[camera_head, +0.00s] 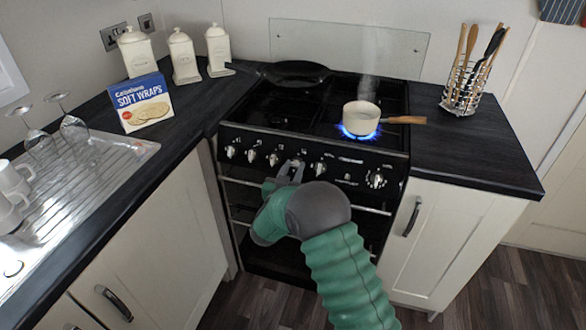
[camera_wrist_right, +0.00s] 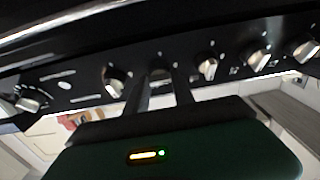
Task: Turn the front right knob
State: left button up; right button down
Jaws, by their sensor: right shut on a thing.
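The black stove front panel carries a row of silver knobs. My right gripper (camera_head: 291,170) reaches up to this row and is shut on a knob (camera_wrist_right: 160,74), the third from the right in the head view, which its fingers partly hide. The neighbouring knob (camera_head: 320,169) to its right and the far-right knob (camera_head: 376,180) are free; the far-right one also shows in the wrist view (camera_wrist_right: 30,103). Blue flame (camera_head: 358,132) burns on the front right burner under a cream saucepan (camera_head: 361,116). My left gripper is not in view.
The saucepan steams, and its wooden handle (camera_head: 405,120) points right. A black frying pan (camera_head: 296,73) sits at the back left of the hob. A utensil rack (camera_head: 462,95) stands on the right counter. Oven rails (camera_head: 240,222) lie below the knobs.

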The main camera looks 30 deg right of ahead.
jog(key=shift+r+n+t+y+p, duration=0.2)
jog(key=shift+n+t+y+p, duration=0.1)
jog(key=shift+n+p, duration=0.4)
jog(key=shift+r+n+t+y+p, duration=0.25)
jog(key=shift+n+p, duration=0.2)
jog(key=shift+n, duration=0.35)
jog(key=n+y+p, duration=0.1)
jog(key=n, duration=0.1)
jog(key=n+t+y+p, duration=0.1)
jog(key=n+p, duration=0.1)
jog(key=shift+s+d+n, duration=0.1)
jog(key=shift+d+n, duration=0.05)
jog(key=shift+n, duration=0.15)
jog(key=n+y+p, duration=0.1)
jog(key=n+p, duration=0.1)
jog(key=n, duration=0.1)
jog(key=n+y+p, duration=0.2)
jog(key=n, duration=0.1)
jog(key=shift+d, duration=0.15)
jog(key=shift+n+g+y+p, duration=0.25)
jog(key=shift+n+y+p, duration=0.6)
jog(key=shift+n, duration=1.05)
jog(key=shift+d, duration=0.1)
jog(key=shift+f, duration=0.1)
jog(key=c, duration=1.5)
grip_release()
jog(key=o, duration=0.4)
jog(key=shift+d+f, duration=0.1)
jog(key=shift+f, duration=0.1)
